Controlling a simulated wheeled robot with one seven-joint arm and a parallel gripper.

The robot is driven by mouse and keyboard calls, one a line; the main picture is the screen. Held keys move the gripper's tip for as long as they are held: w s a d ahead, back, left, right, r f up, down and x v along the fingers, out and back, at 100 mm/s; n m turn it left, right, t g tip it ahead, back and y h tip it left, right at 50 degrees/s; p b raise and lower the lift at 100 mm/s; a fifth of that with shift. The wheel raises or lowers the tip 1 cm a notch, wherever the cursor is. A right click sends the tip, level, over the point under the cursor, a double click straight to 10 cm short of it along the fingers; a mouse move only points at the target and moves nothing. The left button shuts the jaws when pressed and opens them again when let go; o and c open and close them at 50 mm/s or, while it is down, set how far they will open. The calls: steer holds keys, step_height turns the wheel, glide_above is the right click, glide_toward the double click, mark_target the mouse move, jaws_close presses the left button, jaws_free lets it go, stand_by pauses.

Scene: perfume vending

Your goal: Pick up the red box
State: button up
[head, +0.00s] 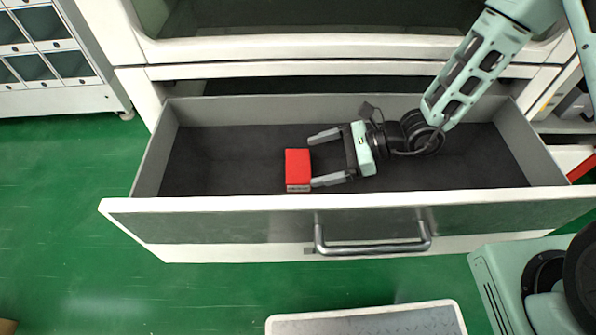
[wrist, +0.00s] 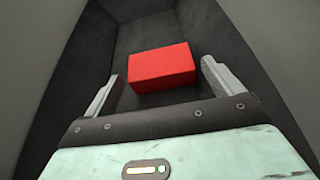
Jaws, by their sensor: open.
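The red box (head: 298,166) lies in the open drawer (head: 230,175), left of the drawer's middle and close to its front wall. My gripper (head: 318,160) is inside the drawer to the right of the box, with its fingers pointing left and spread apart. It is open and holds nothing. In the wrist view the red box (wrist: 162,67) sits ahead of my gripper (wrist: 160,85), roughly between the two fingertips. I cannot tell whether a finger touches the box.
The drawer's walls stand close around my gripper, and its front wall carries a metal handle (head: 372,240). The dark drawer floor is bare to the left of the box. A grey cabinet (head: 45,50) stands at the left. A pale platform (head: 370,322) is at the bottom, on the green floor.

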mark_target(299, 165)
steer(key=b+x, duration=0.1)
steer(key=x, duration=0.4)
steer(key=shift+a+f+b, duration=0.2)
steer(key=shift+a+b, duration=0.15)
steer(key=shift+b, duration=0.05)
steer(key=c, duration=0.7)
